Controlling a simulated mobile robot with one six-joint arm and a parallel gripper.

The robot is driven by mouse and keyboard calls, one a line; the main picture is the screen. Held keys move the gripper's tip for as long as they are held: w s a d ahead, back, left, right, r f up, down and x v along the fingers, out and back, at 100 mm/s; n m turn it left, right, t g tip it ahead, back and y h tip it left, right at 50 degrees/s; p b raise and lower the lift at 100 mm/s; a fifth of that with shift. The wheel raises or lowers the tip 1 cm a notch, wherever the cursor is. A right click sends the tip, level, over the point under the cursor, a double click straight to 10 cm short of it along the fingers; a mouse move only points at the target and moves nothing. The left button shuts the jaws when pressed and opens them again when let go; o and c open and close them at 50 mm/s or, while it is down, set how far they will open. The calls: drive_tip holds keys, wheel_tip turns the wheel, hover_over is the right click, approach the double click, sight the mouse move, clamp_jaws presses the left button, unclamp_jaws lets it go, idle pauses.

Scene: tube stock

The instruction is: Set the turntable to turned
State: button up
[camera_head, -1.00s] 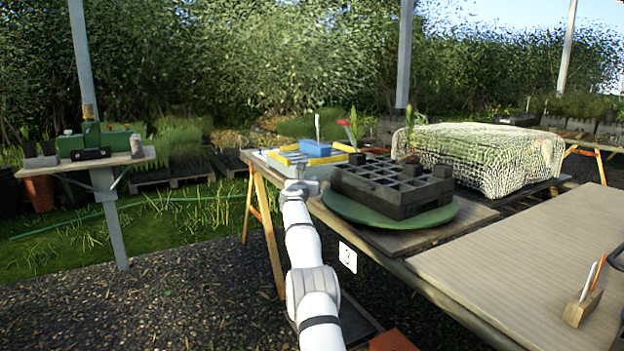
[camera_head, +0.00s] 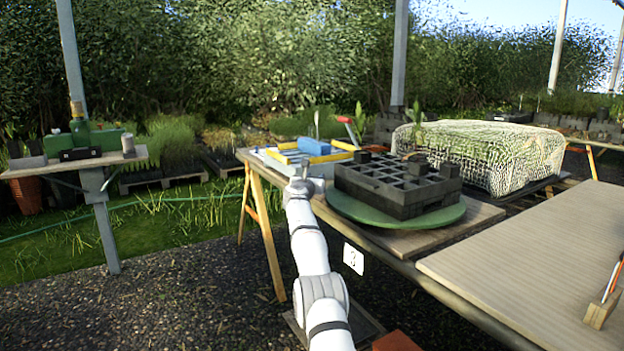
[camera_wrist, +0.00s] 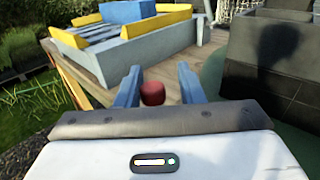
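The turntable is a round green disc (camera_head: 355,212) on the wooden bench. A black tray (camera_head: 398,186) divided into square cells stands on it, with small dark blocks on top and a green seedling rising by its far side. My gripper (camera_head: 300,185) is at the left of the disc, near the bench's left edge. In the wrist view my gripper (camera_wrist: 158,85) has its two blue-grey fingers apart, with a dark red knob (camera_wrist: 152,93) seen between them. I cannot tell whether they touch it. The tray's dark wall (camera_wrist: 265,75) and the disc's green edge (camera_wrist: 212,72) are at the right.
A grey box with yellow bars (camera_head: 290,160) and a blue block (camera_head: 314,146) lies behind my gripper. A netted mound (camera_head: 490,155) stands at the back right. A wide ribbed board (camera_head: 540,260) at the right is mostly bare. A side shelf (camera_head: 75,165) is at the left.

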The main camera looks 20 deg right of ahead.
drive_tip(key=shift+o, duration=1)
drive_tip(key=shift+w+a+f, duration=0.1)
drive_tip(key=shift+a, duration=0.15)
drive_tip(key=a+b, duration=0.1)
drive_tip(key=b, duration=0.2)
drive_tip(key=shift+s+f, duration=0.15)
drive_tip(key=shift+s, duration=0.25)
drive_tip(key=b+v, duration=0.3)
drive_tip(key=v, duration=0.3)
drive_tip(key=shift+s+r, duration=0.2)
drive_tip(key=shift+s, duration=0.1)
